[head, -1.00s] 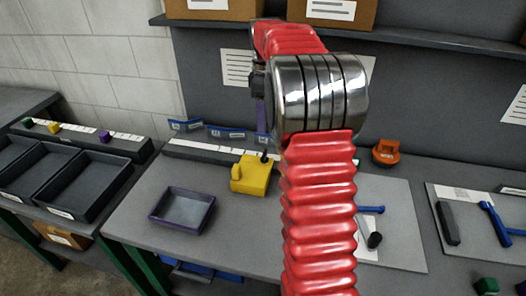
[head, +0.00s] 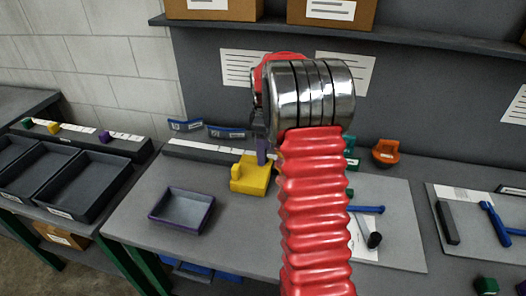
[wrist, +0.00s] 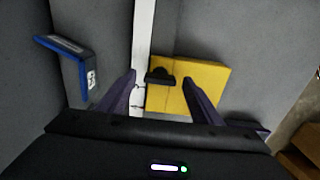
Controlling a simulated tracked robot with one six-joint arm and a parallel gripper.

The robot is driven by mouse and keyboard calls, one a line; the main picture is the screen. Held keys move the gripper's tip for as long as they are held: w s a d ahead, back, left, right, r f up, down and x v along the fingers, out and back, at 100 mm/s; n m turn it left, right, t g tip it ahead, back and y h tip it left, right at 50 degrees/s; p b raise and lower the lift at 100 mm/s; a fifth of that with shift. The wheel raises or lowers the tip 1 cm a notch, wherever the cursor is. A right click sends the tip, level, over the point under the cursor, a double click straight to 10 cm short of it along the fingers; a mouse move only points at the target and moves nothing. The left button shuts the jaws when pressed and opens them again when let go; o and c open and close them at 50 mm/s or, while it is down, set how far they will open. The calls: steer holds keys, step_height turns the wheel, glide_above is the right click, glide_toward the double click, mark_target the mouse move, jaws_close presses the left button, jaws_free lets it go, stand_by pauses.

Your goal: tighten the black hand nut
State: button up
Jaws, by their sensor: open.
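The black hand nut (wrist: 160,76) shows in the wrist view at the edge of a yellow block (wrist: 190,88). In the head view the yellow block (head: 250,177) stands on the bench, and my gripper hides the nut there. My gripper (wrist: 158,78) is open, with its two purple fingers spread. In the wrist view the nut appears between the fingertips; I cannot tell whether they are level with it. In the head view one purple finger (head: 262,150) shows just above the block.
A purple-rimmed tray (head: 183,209) sits left of the block. Blue labelled clips (head: 227,132) stand behind it, and one (wrist: 70,50) shows left in the wrist view. An orange part (head: 386,151) and a board with blue-handled tools (head: 405,215) lie to the right.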

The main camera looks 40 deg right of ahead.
steer(key=shift+f, duration=0.25)
steer(key=shift+c, duration=0.6)
steer(key=c, duration=0.9)
steer(key=shift+a, duration=0.2)
steer(key=shift+c, duration=0.2)
steer(key=shift+d, duration=0.15)
